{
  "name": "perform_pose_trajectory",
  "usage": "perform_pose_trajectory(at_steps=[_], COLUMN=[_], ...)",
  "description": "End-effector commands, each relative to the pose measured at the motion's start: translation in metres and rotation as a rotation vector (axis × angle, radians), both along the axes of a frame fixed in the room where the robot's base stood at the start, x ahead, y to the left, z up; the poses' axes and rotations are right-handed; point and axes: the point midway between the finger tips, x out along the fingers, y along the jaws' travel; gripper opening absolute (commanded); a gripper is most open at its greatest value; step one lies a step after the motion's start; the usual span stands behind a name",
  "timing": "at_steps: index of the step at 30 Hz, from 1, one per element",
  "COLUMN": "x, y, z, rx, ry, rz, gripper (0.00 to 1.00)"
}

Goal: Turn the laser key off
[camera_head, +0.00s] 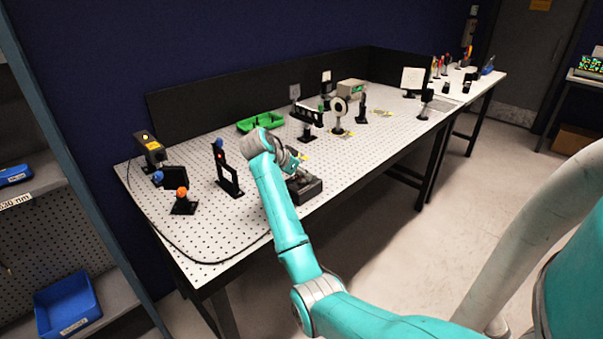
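My gripper (296,166) is at the end of my teal arm, low over the front edge of the perforated optical table. Its fingers are small and partly hidden by my wrist, so I cannot tell whether they are open or shut. A dark box (308,190) sits directly below and in front of it at the table edge. I cannot make out a key on this box, and I cannot tell whether the gripper touches it. A black and yellow device (152,148), which may be the laser, stands at the table's left back corner.
A black mount (228,176) with a red spot and an orange-topped mount (183,203) stand left of my arm. A green tray (260,122) and several optics stand behind. A black cable (205,261) runs along the front edge. Open floor lies right of the table.

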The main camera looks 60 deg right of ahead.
Motion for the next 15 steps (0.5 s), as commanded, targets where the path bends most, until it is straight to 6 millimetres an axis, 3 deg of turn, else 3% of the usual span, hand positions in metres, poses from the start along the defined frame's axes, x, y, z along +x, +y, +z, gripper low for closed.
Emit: perform_pose_trajectory(at_steps=[5, 9, 15], x=[0.0, 0.0, 0.0001], y=[0.0001, 0.0002, 0.0003], z=[-0.0001, 0.0001, 0.0], rx=[0.0, 0.0, 0.0], ry=[0.0, 0.0, 0.001], rz=[0.0, 0.0, 0.001], gripper=[0.34, 0.0, 0.0])
